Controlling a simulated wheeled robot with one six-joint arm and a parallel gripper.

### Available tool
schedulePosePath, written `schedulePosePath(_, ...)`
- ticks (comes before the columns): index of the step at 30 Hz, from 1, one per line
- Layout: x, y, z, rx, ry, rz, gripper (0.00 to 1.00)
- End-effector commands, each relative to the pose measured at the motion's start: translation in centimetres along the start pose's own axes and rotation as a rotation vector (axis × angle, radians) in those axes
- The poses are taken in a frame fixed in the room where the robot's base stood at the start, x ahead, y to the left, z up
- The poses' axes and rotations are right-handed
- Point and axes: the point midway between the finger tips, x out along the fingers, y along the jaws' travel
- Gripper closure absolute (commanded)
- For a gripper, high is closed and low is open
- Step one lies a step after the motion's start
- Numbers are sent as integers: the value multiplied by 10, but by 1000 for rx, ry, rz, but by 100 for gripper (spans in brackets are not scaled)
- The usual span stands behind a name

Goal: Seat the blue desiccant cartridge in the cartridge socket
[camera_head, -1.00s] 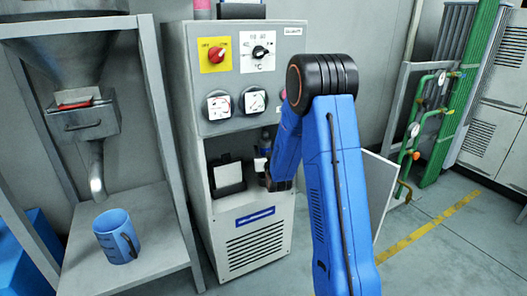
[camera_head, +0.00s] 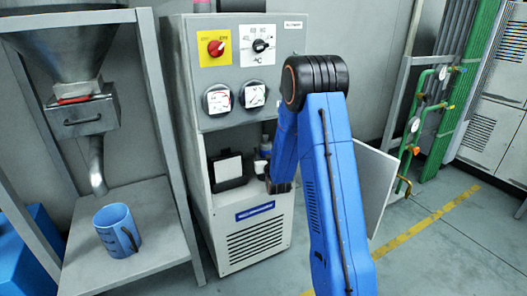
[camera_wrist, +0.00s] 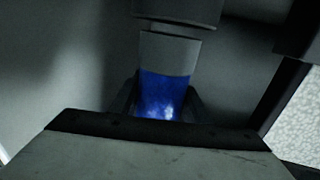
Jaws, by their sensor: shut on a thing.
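In the wrist view my gripper (camera_wrist: 160,108) is shut on the blue desiccant cartridge (camera_wrist: 164,92), with a dark finger on each side of its blue body. The cartridge's upper part is a plain grey collar. A dark grey round part (camera_wrist: 177,12) is just above the collar, perhaps the cartridge socket; I cannot tell whether they touch. In the head view my blue arm reaches into the recess of the grey cabinet and hides most of my gripper.
The recess also holds a black unit with a white face (camera_head: 228,168), left of my arm; a pale speckled panel (camera_wrist: 299,108) is at the right in the wrist view. An open cabinet door (camera_head: 374,185) stands right of my arm. A blue mug (camera_head: 117,232) is on the left shelf.

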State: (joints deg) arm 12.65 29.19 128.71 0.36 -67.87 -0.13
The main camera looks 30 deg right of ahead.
Motion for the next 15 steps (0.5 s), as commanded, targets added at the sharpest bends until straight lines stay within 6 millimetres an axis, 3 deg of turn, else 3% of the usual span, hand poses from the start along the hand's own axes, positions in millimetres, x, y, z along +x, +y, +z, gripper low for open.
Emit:
schedulePosePath(6, 0, 0, 2, 0, 1, 0, 89)
schedulePosePath(15, 0, 0, 27, 0, 1, 0, 89)
